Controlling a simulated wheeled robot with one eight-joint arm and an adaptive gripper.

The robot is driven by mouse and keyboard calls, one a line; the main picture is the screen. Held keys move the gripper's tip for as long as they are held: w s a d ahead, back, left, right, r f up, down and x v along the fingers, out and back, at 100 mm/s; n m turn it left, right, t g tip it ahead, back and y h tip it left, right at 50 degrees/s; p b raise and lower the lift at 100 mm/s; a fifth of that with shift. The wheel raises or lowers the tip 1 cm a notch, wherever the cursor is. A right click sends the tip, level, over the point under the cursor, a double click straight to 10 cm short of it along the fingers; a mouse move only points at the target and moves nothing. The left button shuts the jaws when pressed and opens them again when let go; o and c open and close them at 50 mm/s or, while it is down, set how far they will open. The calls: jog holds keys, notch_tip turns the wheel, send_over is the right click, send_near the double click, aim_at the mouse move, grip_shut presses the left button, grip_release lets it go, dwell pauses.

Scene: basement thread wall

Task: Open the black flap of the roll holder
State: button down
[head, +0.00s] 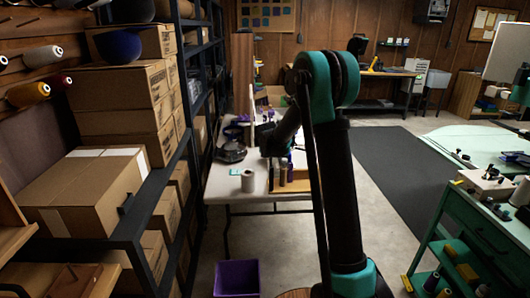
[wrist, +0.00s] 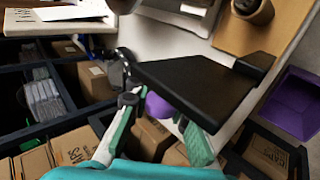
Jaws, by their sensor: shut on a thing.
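The black flap (wrist: 195,82) is a flat dark panel across the middle of the wrist view. Its right end meets a raised black part (wrist: 255,65) on a pale surface. My gripper (wrist: 160,112) is at the panel's near left side, its green-edged fingers apart and the tips partly hidden by the panel. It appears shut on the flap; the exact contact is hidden. In the head view my arm reaches over the white table, and the gripper is mostly hidden behind it. I cannot tell the flap apart there.
A shelf with cardboard boxes (head: 120,105) stands close on the left. A purple bin (head: 237,277) is on the floor below. A green cart (head: 480,240) is at the right. The middle floor is clear.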

jog(key=shift+a+f+h, duration=0.1)
jog(key=shift+a+h, duration=0.15)
jog(key=shift+h, duration=0.15)
jog(key=c, duration=1.5)
grip_release()
jog(key=shift+o, duration=0.2)
jog(key=v, duration=1.2)
